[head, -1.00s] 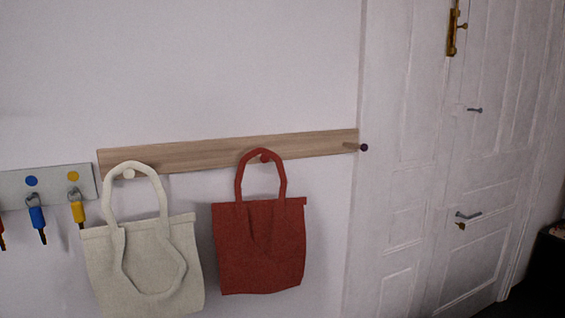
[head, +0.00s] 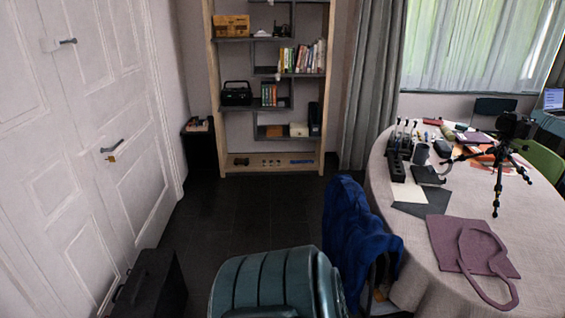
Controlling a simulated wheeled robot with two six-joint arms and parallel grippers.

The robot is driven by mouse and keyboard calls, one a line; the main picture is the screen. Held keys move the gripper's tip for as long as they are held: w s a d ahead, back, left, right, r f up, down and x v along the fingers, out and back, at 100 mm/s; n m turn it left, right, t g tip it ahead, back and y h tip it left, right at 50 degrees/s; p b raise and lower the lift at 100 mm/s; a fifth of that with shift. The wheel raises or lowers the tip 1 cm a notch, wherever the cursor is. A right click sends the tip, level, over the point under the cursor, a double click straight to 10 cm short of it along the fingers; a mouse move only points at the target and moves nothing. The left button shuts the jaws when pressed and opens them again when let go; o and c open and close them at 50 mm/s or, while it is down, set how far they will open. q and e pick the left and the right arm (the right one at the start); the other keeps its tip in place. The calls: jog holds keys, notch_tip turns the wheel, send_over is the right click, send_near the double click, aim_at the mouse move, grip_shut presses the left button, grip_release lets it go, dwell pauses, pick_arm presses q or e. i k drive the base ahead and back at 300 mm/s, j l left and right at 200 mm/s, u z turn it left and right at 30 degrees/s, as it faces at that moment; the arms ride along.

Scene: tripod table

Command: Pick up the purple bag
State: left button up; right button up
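The purple bag (head: 462,241) lies flat on the near part of a round table with a pale cloth (head: 540,284), at the right of the head view. Its handle loop (head: 511,292) spreads over the bag and the cloth towards the near side. Neither of my grippers is in view.
A tripod with a camera (head: 512,127), a dark rack (head: 396,165) and small items stand farther back on the table. A blue garment (head: 352,235) hangs on a chair beside the table. A teal chair (head: 265,284) and a black box (head: 152,284) stand in front. Dark floor (head: 225,212) is open in the middle.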

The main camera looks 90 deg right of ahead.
aim_at(468, 246)
jog(key=z, duration=4.15)
